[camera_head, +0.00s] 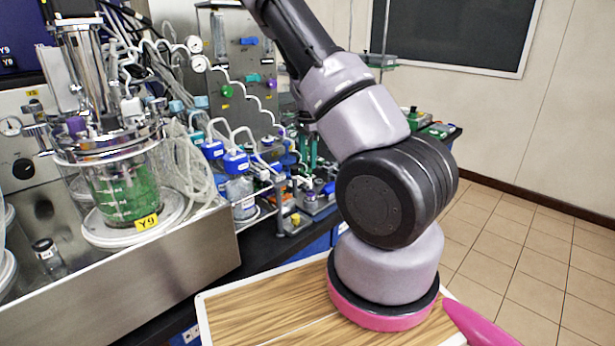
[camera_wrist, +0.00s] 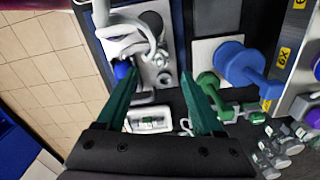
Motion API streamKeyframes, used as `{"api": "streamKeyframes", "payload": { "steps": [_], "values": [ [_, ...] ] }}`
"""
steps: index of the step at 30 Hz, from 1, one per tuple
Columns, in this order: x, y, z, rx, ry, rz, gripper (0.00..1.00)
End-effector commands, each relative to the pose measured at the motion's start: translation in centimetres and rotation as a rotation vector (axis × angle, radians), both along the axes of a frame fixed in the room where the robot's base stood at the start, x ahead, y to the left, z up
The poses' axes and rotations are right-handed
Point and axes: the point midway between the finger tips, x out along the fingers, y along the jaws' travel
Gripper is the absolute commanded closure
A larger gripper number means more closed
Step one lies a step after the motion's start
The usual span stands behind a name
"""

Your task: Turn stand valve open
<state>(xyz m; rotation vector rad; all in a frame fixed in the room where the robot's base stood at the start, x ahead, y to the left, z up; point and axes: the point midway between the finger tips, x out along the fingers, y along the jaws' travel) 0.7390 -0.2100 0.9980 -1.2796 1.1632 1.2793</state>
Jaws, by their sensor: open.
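My gripper (camera_wrist: 157,75) is open, its two green fingers apart and reaching over a metal plate (camera_wrist: 165,62) with a pale curved tube and fittings. Nothing is clearly held between them. A blue part (camera_wrist: 122,70) is close to the left fingertip. In the head view my gripper (camera_head: 311,155) is small, low beside the metal stand panel (camera_head: 222,58) and partly hidden by my arm. The panel carries a green handle (camera_head: 227,90), a purple one (camera_head: 271,84) and a blue one (camera_head: 249,41). I cannot tell which is the stand valve.
A glass bioreactor (camera_head: 125,190) with green liquid stands at left on a steel unit. Blue-capped bottles (camera_head: 241,190) and tubing crowd the black bench. In the wrist view a blue dumbbell-shaped part (camera_wrist: 245,62) and a green part (camera_wrist: 212,92) are right of the fingers. Tiled floor is clear at right.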

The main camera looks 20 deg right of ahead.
Motion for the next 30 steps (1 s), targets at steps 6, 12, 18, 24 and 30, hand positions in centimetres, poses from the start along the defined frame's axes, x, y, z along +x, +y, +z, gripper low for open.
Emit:
{"api": "streamKeyframes", "payload": {
  "steps": [6, 12, 18, 24, 30],
  "values": [
    [-0.1, 0.0, -4.3, 0.001, 0.003, -0.002, 0.31],
    [0.0, 0.0, -6.5, 0.001, 0.001, -0.001, 0.31],
    [0.0, 0.0, -7.0, 0.000, -0.001, 0.001, 0.31],
    [0.0, 0.0, -7.0, 0.001, -0.001, 0.001, 0.43],
    [0.0, 0.0, -7.0, 0.001, -0.001, 0.001, 1.00]
  ]
}}
